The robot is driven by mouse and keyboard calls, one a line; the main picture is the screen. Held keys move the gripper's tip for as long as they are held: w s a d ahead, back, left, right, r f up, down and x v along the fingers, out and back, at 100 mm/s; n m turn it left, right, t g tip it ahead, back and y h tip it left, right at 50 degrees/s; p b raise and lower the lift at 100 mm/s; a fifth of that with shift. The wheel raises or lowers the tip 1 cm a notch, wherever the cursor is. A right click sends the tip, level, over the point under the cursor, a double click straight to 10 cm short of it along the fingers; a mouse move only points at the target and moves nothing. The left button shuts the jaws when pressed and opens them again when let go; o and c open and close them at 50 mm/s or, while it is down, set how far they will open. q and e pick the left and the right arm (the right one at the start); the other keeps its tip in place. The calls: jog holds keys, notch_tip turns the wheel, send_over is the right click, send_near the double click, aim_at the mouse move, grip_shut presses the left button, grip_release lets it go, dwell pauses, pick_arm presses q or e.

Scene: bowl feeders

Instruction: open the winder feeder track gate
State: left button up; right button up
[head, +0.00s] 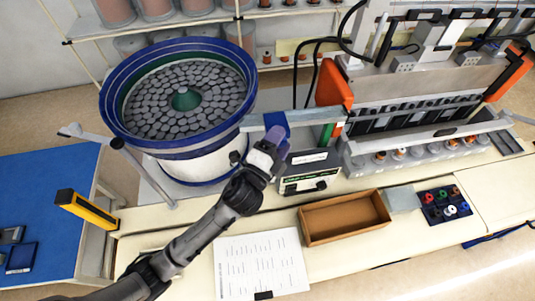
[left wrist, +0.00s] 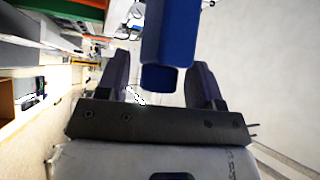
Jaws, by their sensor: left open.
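The winder feeder track (head: 300,119) runs from the blue-rimmed bowl feeder (head: 250,85) towards the winder machine. A blue block, which looks like the track gate (head: 276,121), sits on the track near the bowl. My left gripper (head: 273,142) is at the track, just in front of this block. In the left wrist view the blue gate (left wrist: 168,40) reaches down between the two dark fingers of my open left gripper (left wrist: 160,80). Gaps show on both sides of its lower end. The gripper partly hides the gate's lower end in the head view. My right gripper is not in view.
A control box (head: 308,172) stands close right of my left gripper. An open cardboard box (head: 343,218), a printed sheet (head: 261,265) and a dark tray of coloured parts (head: 445,205) lie on the bench.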

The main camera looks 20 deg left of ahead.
pick_arm(q)
jog(key=b+v, duration=0.3)
jog(key=v, duration=1)
jog(key=shift+s+b, duration=0.2)
jog(key=shift+b, duration=0.1)
jog(key=s+a+f+n+g+y, duration=0.2)
jog(key=a+f+n+g+y, duration=0.25)
jog(key=f+n+g, duration=0.65)
jog(key=s+f+n+g+h+p, duration=0.1)
jog(key=s+p, duration=0.3)
jog(key=s, duration=0.4)
jog(key=s+f+n+g+h+p, duration=0.1)
jog(key=s+n+g+p, duration=0.2)
jog(key=s, duration=0.6)
jog(key=shift+s+a+f+g+p, duration=0.2)
jog(key=shift+s+f+g+p, duration=0.1)
jog(key=shift+g+p, duration=0.45)
